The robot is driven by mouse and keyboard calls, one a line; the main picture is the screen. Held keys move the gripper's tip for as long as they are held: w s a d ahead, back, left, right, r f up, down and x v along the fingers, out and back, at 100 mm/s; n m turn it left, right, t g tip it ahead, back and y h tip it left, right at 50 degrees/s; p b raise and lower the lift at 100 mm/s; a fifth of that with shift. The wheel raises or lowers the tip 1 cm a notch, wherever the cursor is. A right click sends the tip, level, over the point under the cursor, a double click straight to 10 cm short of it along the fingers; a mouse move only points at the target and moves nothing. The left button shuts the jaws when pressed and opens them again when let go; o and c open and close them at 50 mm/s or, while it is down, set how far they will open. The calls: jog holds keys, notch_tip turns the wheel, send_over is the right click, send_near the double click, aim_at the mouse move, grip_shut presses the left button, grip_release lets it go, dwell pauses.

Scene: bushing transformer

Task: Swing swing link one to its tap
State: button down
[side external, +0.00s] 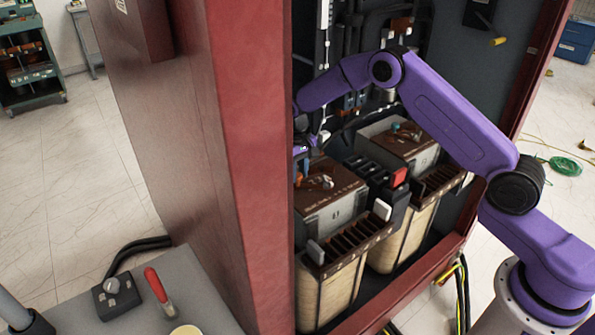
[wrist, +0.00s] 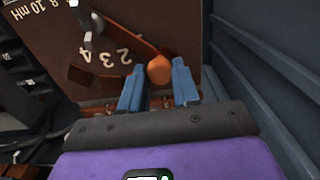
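In the wrist view a copper swing link (wrist: 134,40) reaches from a silver pivot (wrist: 90,22) to a round orange knob (wrist: 159,70) at its free end. It lies over a brown board (wrist: 175,20) marked 2, 3, 4 and "8 10 mH". Small copper taps (wrist: 82,76) stand by the numbers. My gripper (wrist: 159,80) has its two blue fingers on either side of the knob, which fills the gap between the fingertips. In the side view my gripper (side external: 300,165) is at the left front transformer top (side external: 330,188), partly hidden by the cabinet edge. No link number is readable.
The red cabinet post (side external: 245,150) stands close left of my gripper. A second transformer (side external: 400,150) stands to the right, with a red block (side external: 399,177) between. In the wrist view a dark ribbed wall (wrist: 260,90) is on the right and dark cables (wrist: 35,140) are lower left.

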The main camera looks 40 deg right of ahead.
jog(key=shift+w+d, duration=0.1)
jog(key=d+m, duration=0.1)
jog(key=w+m, duration=0.1)
jog(key=m, duration=0.1)
jog(key=shift+w+d, duration=0.2)
jog(key=shift+d, duration=0.2)
jog(key=shift+w+d+m, duration=0.25)
jog(key=shift+d+m, duration=0.4)
jog(key=shift+m, duration=0.45)
jog(key=d+m, duration=0.2)
jog(key=shift+w+m, duration=0.2)
jog(key=shift+m, duration=0.2)
jog(key=d+m, duration=0.2)
jog(key=shift+m, duration=0.4)
jog(key=d+m, duration=0.1)
jog(key=s+d+m, duration=0.1)
jog(key=m, duration=0.1)
jog(key=shift+d, duration=0.25)
jog(key=shift+s+d+m, duration=0.4)
jog(key=shift+d+m, duration=0.15)
jog(key=shift+m, duration=0.5)
jog(key=shift+s+d+m, duration=0.35)
jog(key=shift+d+m, duration=0.2)
jog(key=shift+m, duration=0.5)
jog(key=shift+d, duration=0.1)
